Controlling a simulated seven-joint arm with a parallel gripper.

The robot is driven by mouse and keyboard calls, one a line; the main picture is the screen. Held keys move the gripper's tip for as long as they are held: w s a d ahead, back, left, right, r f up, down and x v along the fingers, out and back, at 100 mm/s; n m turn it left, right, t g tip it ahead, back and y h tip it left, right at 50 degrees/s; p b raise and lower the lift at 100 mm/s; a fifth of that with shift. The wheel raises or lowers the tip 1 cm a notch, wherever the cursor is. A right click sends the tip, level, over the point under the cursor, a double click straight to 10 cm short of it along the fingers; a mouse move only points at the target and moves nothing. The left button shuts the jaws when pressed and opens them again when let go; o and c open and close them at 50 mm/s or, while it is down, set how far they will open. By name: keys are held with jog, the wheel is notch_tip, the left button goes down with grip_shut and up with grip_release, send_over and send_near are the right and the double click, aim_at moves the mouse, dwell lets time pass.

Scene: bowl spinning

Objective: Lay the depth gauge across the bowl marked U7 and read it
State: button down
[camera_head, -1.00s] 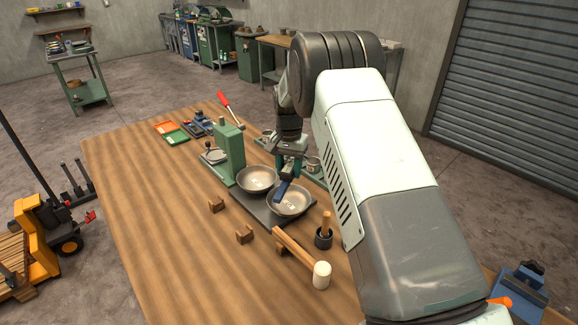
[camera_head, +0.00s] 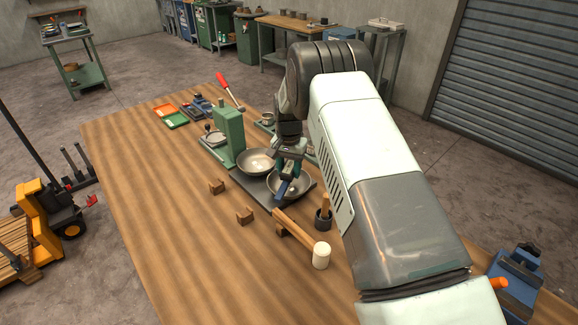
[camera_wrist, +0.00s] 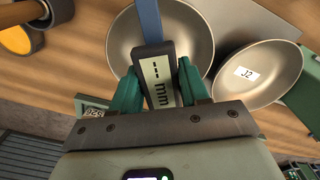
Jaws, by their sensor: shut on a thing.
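My gripper (camera_head: 290,166) is shut on the depth gauge (camera_wrist: 155,72); its green fingertips (camera_wrist: 160,84) show on either side of the gauge in the wrist view. The gauge has a dark body, a display with dashes and "mm", and a blue bar. Its blue end also shows in the head view (camera_head: 283,188). The gauge is over the nearer metal bowl (camera_head: 306,186), which is behind it in the wrist view (camera_wrist: 122,42). No mark shows on this bowl. I cannot tell whether the gauge touches its rim. A second bowl (camera_head: 254,158), labelled J2 in the wrist view (camera_wrist: 272,88), is beside it.
A green upright stand (camera_head: 231,135) is left of the bowls. The table's left side (camera_head: 150,200) is clear.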

aim_at(289, 167)
jog(key=shift+f, duration=0.2)
dwell(0.7)
jog(key=shift+c, duration=2.4)
grip_release()
notch_tip(289, 167, up, 11)
jog(key=shift+f, duration=0.1)
